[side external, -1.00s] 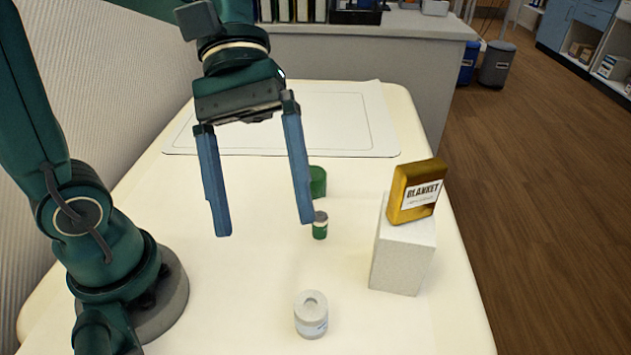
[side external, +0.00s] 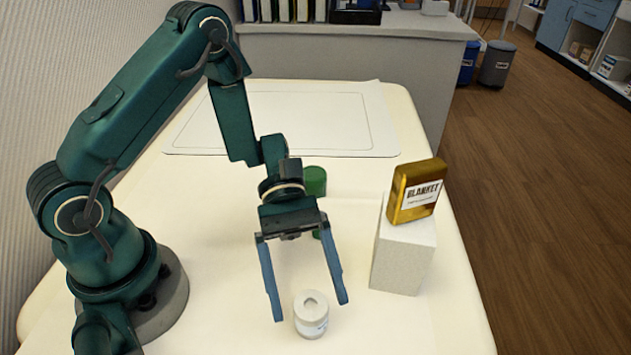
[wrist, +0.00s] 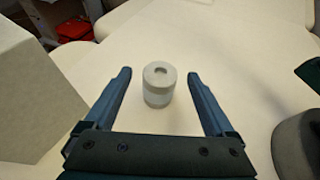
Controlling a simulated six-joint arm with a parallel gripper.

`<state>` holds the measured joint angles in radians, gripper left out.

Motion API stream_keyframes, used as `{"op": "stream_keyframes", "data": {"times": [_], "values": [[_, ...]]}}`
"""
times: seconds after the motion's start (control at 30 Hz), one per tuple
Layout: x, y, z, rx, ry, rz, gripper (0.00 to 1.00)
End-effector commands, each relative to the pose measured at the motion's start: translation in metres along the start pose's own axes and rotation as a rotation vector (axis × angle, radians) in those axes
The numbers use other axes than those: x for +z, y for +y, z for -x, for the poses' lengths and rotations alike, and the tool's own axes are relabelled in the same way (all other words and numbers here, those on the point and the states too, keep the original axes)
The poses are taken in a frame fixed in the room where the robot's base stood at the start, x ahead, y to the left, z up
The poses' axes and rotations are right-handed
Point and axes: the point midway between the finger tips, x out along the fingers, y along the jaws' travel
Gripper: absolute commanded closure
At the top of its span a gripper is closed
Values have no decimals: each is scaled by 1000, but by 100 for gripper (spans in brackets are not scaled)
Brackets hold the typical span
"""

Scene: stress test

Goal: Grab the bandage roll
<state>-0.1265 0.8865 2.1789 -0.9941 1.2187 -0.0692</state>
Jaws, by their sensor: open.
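The bandage roll (side external: 311,315) is a short white cylinder with a hollow in its top, standing upright on the table near the front. It also shows in the wrist view (wrist: 159,84), ahead of and roughly between the fingers. My gripper (side external: 308,311) is open and empty, with its blue fingers pointing down toward the roll. In the wrist view my gripper (wrist: 158,74) has a finger to each side of the roll's line, with clear gaps. I cannot tell whether the fingertips are level with the roll.
A white block (side external: 402,255) stands right of the roll, with a gold blanket pack (side external: 416,191) on top. A green cylinder (side external: 314,180) stands behind my gripper, and a smaller green item is mostly hidden. A white mat (side external: 300,120) lies at the back.

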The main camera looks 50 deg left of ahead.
Motion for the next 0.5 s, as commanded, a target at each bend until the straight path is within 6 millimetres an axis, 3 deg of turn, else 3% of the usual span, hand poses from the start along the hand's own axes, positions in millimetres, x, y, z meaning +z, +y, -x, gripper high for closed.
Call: {"op": "stream_keyframes", "data": {"times": [0.5], "values": [[-1, 0, -48, -3, 0, 1, 11]]}}
